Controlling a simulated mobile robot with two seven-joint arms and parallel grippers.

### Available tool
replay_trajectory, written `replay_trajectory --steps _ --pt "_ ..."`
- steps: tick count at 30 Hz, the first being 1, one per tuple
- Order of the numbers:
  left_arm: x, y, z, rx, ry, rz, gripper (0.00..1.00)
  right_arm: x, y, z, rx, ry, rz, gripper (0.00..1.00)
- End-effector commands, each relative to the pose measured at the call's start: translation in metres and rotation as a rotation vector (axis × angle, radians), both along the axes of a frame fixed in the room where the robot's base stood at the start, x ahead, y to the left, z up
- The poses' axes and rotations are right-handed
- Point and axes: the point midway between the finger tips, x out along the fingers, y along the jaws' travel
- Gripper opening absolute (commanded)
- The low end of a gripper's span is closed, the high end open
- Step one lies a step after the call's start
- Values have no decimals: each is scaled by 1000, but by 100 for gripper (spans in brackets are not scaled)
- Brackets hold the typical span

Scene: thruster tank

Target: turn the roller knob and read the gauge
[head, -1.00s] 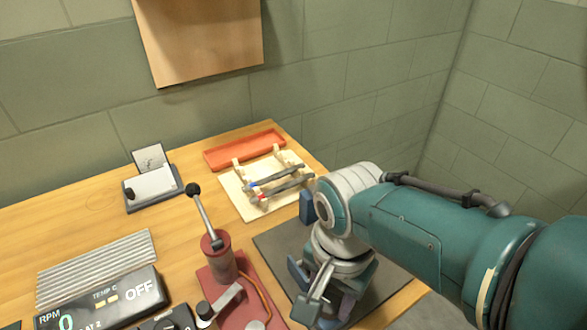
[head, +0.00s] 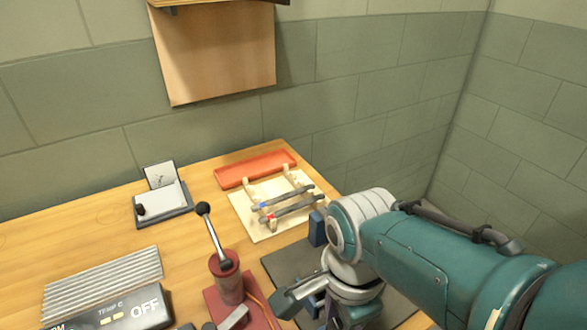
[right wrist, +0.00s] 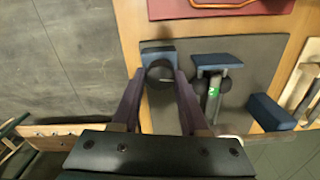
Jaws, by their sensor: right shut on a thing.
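In the right wrist view, the two dark purple fingers of my right gripper (right wrist: 160,85) are shut on a dark round knob (right wrist: 161,73) in front of a blue block (right wrist: 158,54). Beside it, a rod with a green label (right wrist: 213,92) runs from a second blue block (right wrist: 217,62). In the head view, my right gripper is at the bottom edge over the dark mat (head: 283,262), its fingertips cut off or hidden. I cannot pick out a gauge for certain. My left gripper is not in view.
A red hand pump (head: 230,280) with an upright lever stands left of my right arm. A display unit (head: 110,305) reads OFF. Dark rods lie on a wooden rack (head: 244,202) before an orange tray (head: 255,168). A small card stand (head: 180,216) is at the back left.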

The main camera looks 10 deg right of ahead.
Motion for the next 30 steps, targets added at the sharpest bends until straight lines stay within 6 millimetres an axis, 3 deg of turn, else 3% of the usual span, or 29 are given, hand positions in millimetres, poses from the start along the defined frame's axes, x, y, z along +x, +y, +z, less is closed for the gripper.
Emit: replay_trajectory --steps 10,11,18,26,30 --pt "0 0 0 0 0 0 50 0 0 0 0 0 -2 0" --pt "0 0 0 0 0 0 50 0 0 0 0 0 -2 45" --pt "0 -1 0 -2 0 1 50 0 0 0 0 0 -1 72" --pt "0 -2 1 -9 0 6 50 0 0 1 0 0 -1 74" --pt "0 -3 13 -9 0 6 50 1 0 15 1 -3 -2 74"
